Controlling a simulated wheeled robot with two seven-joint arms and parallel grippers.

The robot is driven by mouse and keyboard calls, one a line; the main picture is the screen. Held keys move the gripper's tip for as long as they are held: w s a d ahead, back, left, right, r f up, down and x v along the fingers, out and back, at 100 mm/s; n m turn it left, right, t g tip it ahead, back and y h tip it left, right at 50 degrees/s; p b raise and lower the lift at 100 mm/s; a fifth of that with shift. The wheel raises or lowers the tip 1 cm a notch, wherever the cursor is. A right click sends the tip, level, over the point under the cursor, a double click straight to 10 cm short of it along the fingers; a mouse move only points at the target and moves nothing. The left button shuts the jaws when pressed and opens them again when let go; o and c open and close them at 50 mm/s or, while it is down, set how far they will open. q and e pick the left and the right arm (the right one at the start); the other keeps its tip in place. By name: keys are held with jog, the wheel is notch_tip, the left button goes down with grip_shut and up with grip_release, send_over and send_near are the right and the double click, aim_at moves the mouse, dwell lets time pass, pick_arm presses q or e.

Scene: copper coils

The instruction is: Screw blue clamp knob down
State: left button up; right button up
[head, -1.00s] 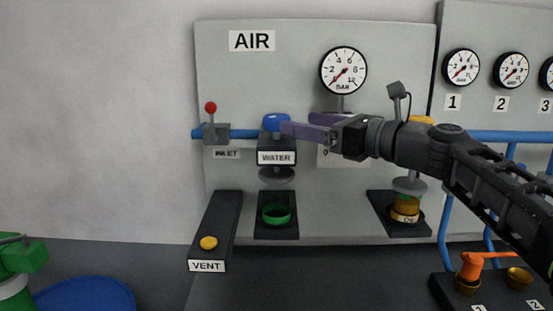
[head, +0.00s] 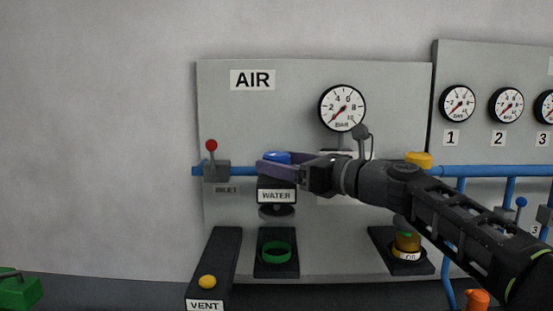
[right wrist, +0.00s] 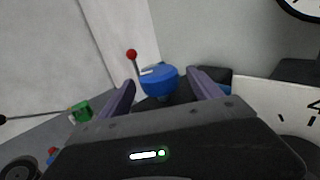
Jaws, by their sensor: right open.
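The blue clamp knob (head: 277,157) sits on top of the black clamp body labelled WATER (head: 277,195), on the grey AIR panel. A grey disc (head: 277,211) hangs below the clamp body, above a green ring (head: 277,251) on a black base. My right gripper (head: 275,169) is open at the knob and hides part of it. In the right wrist view the blue knob (right wrist: 159,81) shows between and beyond the two open purple fingers (right wrist: 160,95). I cannot tell whether either finger touches it. My left gripper is not in view.
A red-tipped inlet lever (head: 212,160) stands left of the knob on the blue pipe (head: 484,171). A pressure gauge (head: 342,108) is above my right arm. A yellow knob (head: 418,160) tops the right clamp. A yellow vent button (head: 207,282) is at lower left.

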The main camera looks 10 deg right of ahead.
jog(key=shift+x, duration=0.9)
jog(key=shift+c, duration=0.4)
jog(key=c, duration=1.3)
